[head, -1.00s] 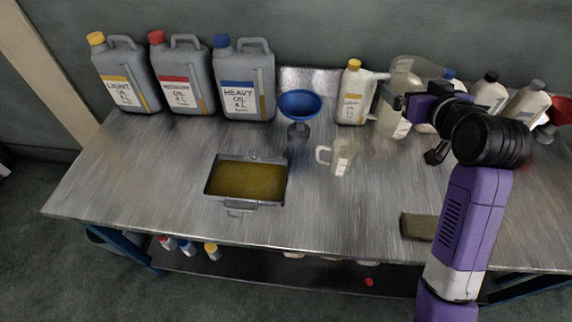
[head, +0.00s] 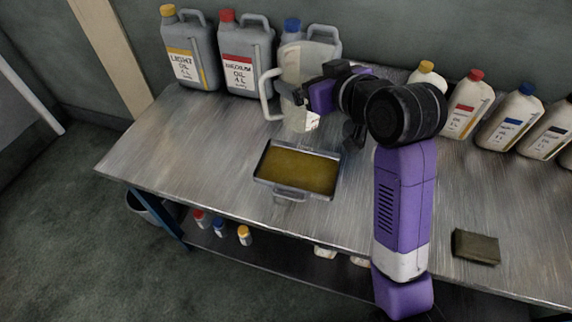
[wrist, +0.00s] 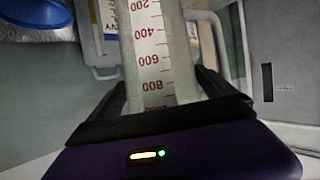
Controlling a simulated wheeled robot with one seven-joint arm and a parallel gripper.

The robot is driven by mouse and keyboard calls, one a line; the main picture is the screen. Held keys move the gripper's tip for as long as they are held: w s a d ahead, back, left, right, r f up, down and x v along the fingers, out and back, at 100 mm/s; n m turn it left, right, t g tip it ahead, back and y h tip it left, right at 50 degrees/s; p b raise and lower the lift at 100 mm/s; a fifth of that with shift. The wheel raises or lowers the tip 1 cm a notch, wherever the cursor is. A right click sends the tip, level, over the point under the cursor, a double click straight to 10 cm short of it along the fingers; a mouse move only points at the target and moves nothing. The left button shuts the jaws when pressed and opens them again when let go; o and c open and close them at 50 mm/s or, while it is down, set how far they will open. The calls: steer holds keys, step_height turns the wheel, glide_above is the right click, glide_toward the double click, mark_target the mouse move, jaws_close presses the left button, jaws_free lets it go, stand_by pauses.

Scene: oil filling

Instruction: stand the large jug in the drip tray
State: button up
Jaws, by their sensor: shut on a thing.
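The large jug (head: 296,72) is clear and pale, with its handle to the left in the head view. It is held roughly upright just behind the drip tray. My gripper (head: 300,95) is shut on it from the right. In the wrist view the jug's white strip with red numbers (wrist: 152,55) stands between my fingers (wrist: 165,100). The drip tray (head: 262,164) is a shallow metal pan with brownish oil in it and a front handle. No jug stands in it. I cannot tell how high the jug's base is above the bench.
Grey oil cans with yellow (head: 190,55) and red (head: 246,62) caps stand behind to the left; a blue-capped can (head: 291,30) is partly hidden by the jug. White bottles (head: 463,105) line the back right. A blue funnel (wrist: 35,20) shows in the wrist view. A dark block (head: 475,246) lies front right.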

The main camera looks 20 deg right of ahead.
step_height(320, 180, down, 20)
stand_by(0.5)
steer(key=shift+f, duration=0.15)
steer(key=o, duration=1.6)
steer(key=shift+r, duration=0.2)
steer(key=v, duration=1.2)
steer(key=shift+a+b, duration=0.1)
steer(key=shift+b, duration=0.3)
